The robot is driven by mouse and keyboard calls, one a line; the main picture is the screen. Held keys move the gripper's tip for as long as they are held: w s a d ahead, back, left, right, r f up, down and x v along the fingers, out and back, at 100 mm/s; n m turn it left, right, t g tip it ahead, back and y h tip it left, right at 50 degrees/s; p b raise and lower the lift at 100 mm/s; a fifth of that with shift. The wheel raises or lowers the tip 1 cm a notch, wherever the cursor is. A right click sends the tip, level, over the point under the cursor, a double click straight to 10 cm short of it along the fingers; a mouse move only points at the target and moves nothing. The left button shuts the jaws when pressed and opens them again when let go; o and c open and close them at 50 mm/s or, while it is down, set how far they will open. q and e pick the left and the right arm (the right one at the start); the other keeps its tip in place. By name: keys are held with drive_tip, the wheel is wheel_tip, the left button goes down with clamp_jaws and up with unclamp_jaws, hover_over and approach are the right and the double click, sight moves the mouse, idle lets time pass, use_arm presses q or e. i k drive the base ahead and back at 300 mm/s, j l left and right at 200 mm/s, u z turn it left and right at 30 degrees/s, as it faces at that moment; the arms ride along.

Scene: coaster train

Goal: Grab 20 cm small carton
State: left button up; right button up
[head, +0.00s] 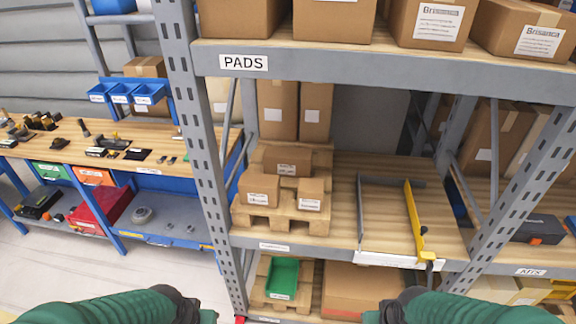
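Three small brown cartons with white labels sit together on a wooden pallet (282,218) on the middle shelf. One is the front left carton (262,186), one the front right carton (311,190), and one the back carton (287,157). The label print is too small to read, so I cannot tell which is the 20 cm one. My two green arms come in at the bottom left and bottom right, below the middle shelf in the picture and apart from the cartons. Their dark ends show at the lower edge, but no gripper fingers are visible.
A grey rack post (192,130) stands left of the cartons. The upper shelf beam (380,68) marked PADS runs above them. A grey and yellow frame (415,222) lies to their right. A green bin (283,276) is below. A workbench (95,150) stands left.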

sight(289, 162)
drive_tip(key=i+l+u, duration=0.2)
drive_tip(key=l, duration=0.15)
drive_tip(key=i+l+u, duration=0.2)
drive_tip(key=l, duration=0.15)
drive_tip(key=i+l+u, duration=0.25)
drive_tip(key=l, duration=0.15)
drive_tip(key=k, duration=0.1)
